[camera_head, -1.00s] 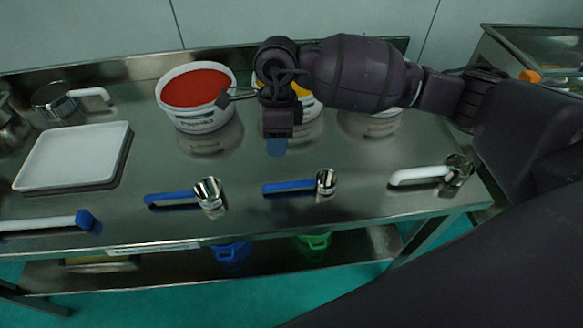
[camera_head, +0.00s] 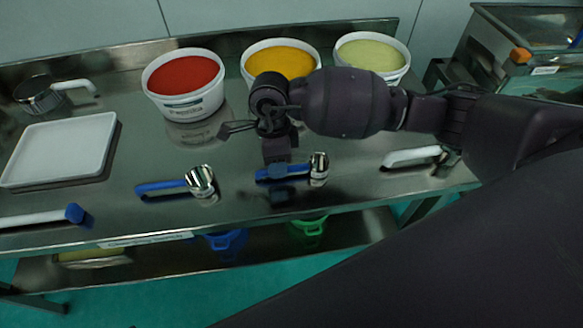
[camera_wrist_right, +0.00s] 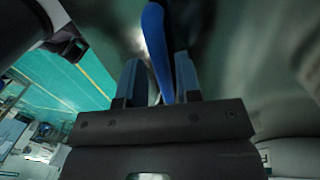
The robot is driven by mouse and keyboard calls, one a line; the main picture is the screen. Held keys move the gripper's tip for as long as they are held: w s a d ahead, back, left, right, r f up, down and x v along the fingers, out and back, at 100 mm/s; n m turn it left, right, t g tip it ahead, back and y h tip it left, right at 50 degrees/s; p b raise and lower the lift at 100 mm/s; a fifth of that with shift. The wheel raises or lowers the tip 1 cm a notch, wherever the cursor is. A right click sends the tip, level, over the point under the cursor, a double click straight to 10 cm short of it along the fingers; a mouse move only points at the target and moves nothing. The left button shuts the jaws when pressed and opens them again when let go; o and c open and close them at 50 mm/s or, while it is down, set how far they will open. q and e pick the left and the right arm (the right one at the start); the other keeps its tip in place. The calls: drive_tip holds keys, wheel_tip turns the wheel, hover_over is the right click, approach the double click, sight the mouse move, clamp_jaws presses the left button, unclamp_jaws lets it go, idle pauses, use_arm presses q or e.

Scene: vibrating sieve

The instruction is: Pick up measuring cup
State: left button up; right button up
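A measuring cup with a steel bowl (camera_head: 319,170) and a blue handle lies on the steel table, bowl to the right. My right gripper (camera_head: 279,170) is over the middle of this handle, pointing down. In the right wrist view its two fingers (camera_wrist_right: 158,82) are apart, with the blue handle (camera_wrist_right: 156,40) between them and a gap on the left side. A second blue-handled cup (camera_head: 199,181) lies to the left. My left gripper is out of view.
Tubs of red (camera_head: 184,78), yellow (camera_head: 281,64) and pale green (camera_head: 371,53) contents stand along the back. A white tray (camera_head: 57,150), a steel pan (camera_head: 38,97) and another white handle with a blue end (camera_head: 74,213) are on the left.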

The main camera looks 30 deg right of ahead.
drive_tip(key=shift+s+f, duration=0.15)
drive_tip(key=shift+f, duration=0.7)
clamp_jaws()
drive_tip(key=shift+r, duration=0.15)
